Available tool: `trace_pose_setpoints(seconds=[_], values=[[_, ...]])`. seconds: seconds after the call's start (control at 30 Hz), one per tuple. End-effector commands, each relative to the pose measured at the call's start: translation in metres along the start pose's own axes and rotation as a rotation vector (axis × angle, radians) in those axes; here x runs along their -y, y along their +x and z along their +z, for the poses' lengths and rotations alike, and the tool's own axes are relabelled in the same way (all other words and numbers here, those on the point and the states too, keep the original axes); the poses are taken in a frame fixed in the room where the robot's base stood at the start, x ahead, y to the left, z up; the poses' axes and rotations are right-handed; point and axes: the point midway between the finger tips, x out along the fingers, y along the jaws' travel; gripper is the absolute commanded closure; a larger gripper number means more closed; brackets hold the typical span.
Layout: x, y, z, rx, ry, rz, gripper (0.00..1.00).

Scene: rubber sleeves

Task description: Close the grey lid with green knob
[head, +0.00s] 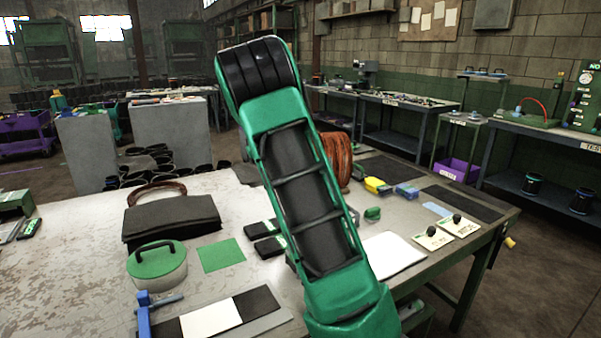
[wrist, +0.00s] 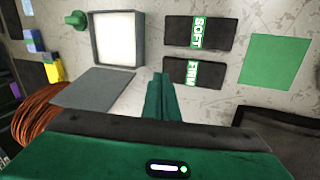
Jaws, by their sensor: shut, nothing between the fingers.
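The green knob (wrist: 75,20) juts sideways at the left edge of a pale, open-looking box with a grey rim (wrist: 93,45) in the wrist view. The grey lid looks raised and edge-on along that side, though its face is not clear. The knob also shows in the head view (head: 372,214), right of my arm, which hides the box there. My gripper (wrist: 162,80) is shut and empty, with its fingertips right of and below the box, close to the FIRM sleeve pad. In the head view my arm hides the gripper.
Pads marked SOFT (wrist: 198,33) and FIRM (wrist: 196,72) lie right of the box. A flat grey slab (wrist: 105,88) lies below it. A copper coil (wrist: 35,115) and yellow block (wrist: 53,71) are left. A green mat (head: 222,255) and green-lidded round tin (head: 157,265) are farther left in the head view.

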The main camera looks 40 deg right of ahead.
Motion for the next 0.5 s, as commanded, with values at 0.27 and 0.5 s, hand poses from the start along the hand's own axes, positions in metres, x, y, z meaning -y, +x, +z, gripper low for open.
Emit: trace_pose_setpoints(seconds=[0.27,0.5], values=[[-0.004,0.021,-0.089,0.01,-0.077,0.229,1.0],[-0.043,0.03,-0.136,0.071,-0.083,0.495,1.0]])
